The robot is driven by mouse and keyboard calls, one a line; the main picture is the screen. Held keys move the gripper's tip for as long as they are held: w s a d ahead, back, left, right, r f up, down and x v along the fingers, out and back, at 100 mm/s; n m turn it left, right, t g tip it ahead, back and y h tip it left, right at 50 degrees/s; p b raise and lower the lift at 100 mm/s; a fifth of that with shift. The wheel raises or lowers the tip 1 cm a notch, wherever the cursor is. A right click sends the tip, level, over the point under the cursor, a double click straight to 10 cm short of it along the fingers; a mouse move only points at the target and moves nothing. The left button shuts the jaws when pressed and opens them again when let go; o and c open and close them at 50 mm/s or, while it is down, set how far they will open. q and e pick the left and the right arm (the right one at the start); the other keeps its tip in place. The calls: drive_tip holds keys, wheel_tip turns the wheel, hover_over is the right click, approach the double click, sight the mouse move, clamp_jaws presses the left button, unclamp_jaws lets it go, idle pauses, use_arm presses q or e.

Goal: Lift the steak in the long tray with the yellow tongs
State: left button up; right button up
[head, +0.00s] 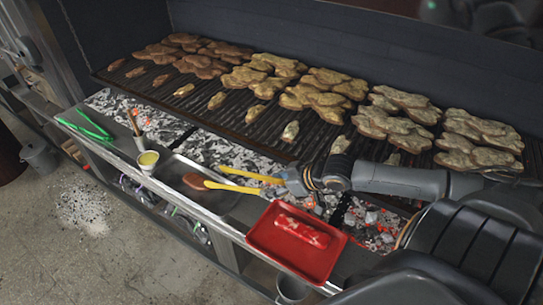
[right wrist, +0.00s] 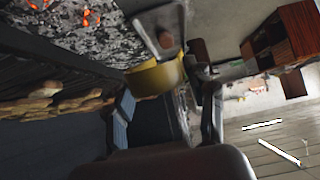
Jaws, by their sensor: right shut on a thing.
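The yellow tongs (head: 235,187) are held by my right gripper (head: 292,183), which is shut on their near end. Their two arms are spread and point left over the long metal tray (head: 225,205). The brown steak (head: 193,181) shows right at the tip of the lower arm. Whether the tongs pinch it or it touches the tray is unclear. A reddish-brown patch (head: 187,209) below could be a reflection. In the right wrist view the yellow tongs (right wrist: 155,78) reach toward the tray, with a small brown shape (right wrist: 165,40) there. My left gripper is not in view.
A red tray (head: 262,240) with red meat (head: 303,231) sits right of the metal tray. A cup of yellow sauce (head: 148,159) and green tongs (head: 90,126) are at left. Behind are glowing coals (head: 215,150) and a grate with meat (head: 205,66).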

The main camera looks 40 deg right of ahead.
drive_tip(key=s+a, duration=0.2)
drive_tip(key=a, duration=0.5)
drive_tip(key=shift+s, duration=0.3)
drive_tip(key=w+a+m+h+b, duration=0.1)
drive_tip(key=a+m+h+b, duration=0.2)
drive_tip(key=a+b, duration=0.5)
drive_tip(key=shift+w+a+r+m+t+b, duration=0.35)
drive_tip(key=shift+m+b, duration=0.15)
drive_tip(key=shift+b, duration=2.75)
